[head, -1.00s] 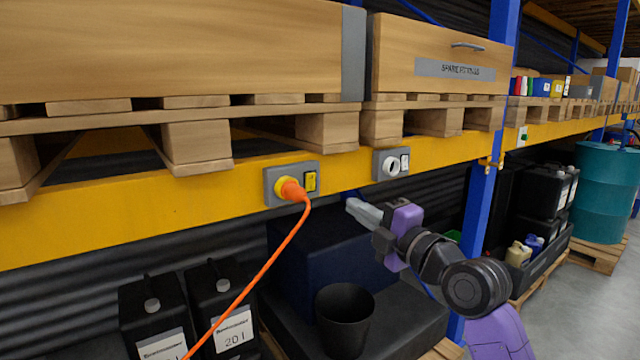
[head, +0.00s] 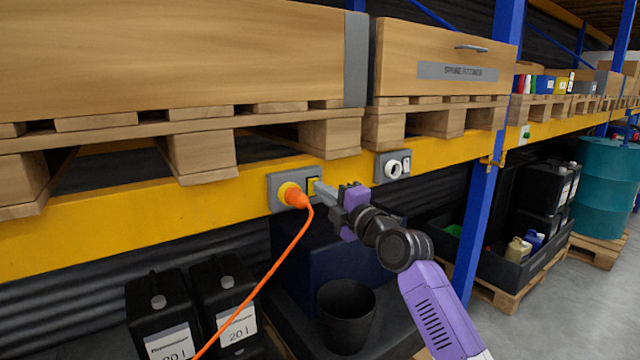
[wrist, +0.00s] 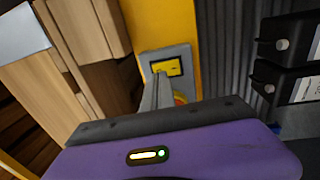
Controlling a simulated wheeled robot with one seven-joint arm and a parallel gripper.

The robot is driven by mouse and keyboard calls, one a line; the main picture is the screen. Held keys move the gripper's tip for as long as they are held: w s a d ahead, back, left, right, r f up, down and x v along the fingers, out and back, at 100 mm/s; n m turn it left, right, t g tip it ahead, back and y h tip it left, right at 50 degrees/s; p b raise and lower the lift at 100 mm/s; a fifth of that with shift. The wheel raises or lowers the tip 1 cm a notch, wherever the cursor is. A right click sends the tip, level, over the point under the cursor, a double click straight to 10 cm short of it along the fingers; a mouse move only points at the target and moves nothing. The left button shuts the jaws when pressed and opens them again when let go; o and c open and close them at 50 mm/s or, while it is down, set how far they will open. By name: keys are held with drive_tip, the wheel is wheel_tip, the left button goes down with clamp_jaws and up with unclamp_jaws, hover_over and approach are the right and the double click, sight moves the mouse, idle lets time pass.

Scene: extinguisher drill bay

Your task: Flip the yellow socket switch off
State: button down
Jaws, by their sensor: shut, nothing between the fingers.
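The yellow switch (head: 313,186) sits on a grey socket box (head: 276,193) on the yellow beam, beside an orange plug (head: 294,196) with an orange cable. In the wrist view the yellow switch (wrist: 167,67) shows on its grey plate (wrist: 184,52), just beyond the fingertips. My gripper (head: 320,187) is shut and empty, its tips at or very near the switch's right side; I cannot tell if they touch. The fingers (wrist: 160,84) partly hide the plug in the wrist view.
A second grey socket (head: 392,167) with a white switch is to the right on the beam. Wooden pallets (head: 207,154) overhang above. A black bin (head: 346,314) and black canisters (head: 228,305) stand below. A blue post (head: 477,220) is right of my arm.

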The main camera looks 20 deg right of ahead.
drive_tip(key=shift+w+a+r, duration=0.1)
drive_tip(key=shift+w+a, duration=0.1)
drive_tip(key=shift+w, duration=0.45)
